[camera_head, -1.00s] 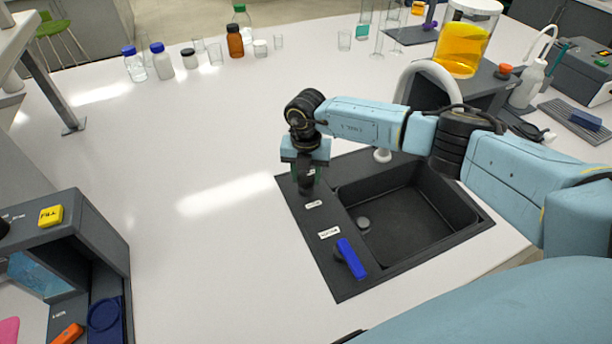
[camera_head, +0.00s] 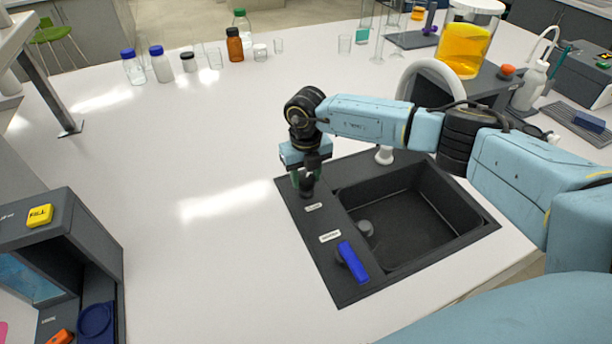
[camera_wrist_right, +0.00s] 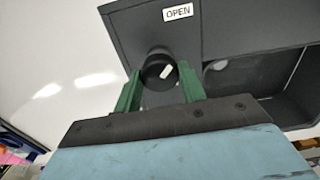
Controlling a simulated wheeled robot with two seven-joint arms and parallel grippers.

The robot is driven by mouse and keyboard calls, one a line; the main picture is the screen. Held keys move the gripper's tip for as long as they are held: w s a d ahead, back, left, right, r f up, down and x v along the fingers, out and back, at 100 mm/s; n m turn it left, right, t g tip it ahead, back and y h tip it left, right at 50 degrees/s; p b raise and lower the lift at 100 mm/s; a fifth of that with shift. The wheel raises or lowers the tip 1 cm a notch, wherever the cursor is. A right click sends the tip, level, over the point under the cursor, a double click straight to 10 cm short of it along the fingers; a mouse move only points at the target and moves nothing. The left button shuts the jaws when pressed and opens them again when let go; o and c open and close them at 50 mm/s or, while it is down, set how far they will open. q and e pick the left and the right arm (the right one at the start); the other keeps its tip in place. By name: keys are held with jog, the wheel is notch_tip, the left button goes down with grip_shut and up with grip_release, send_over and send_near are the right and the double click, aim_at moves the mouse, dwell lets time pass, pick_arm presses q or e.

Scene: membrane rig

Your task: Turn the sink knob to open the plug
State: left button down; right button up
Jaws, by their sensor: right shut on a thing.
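The sink knob (camera_wrist_right: 158,73) is a round black knob with a short white mark, on the dark rim left of the basin. In the right wrist view the mark slants, its upper end to the right, and a white OPEN label (camera_wrist_right: 178,12) sits beyond the knob. My right gripper (camera_head: 305,186) is shut on the knob, with green fingers on either side in the right wrist view (camera_wrist_right: 160,88). In the head view the gripper largely hides the knob. A round grey plug (camera_head: 365,228) sits in the dark sink basin (camera_head: 405,225). My left gripper is not in view.
A blue lever (camera_head: 352,262) stands on the same rim, nearer me. A white faucet (camera_head: 385,153) rises behind the basin, under my right arm. Bottles (camera_head: 162,64) stand at the back. The white counter left of the sink is clear.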

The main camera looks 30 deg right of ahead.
aim_at(306, 179)
jog(key=shift+w+r, duration=0.1)
jog(key=o, duration=1)
notch_tip(306, 179, up, 13)
jog(key=shift+r+b, duration=0.15)
jog(key=shift+b, duration=0.25)
jog(key=shift+s, duration=0.2)
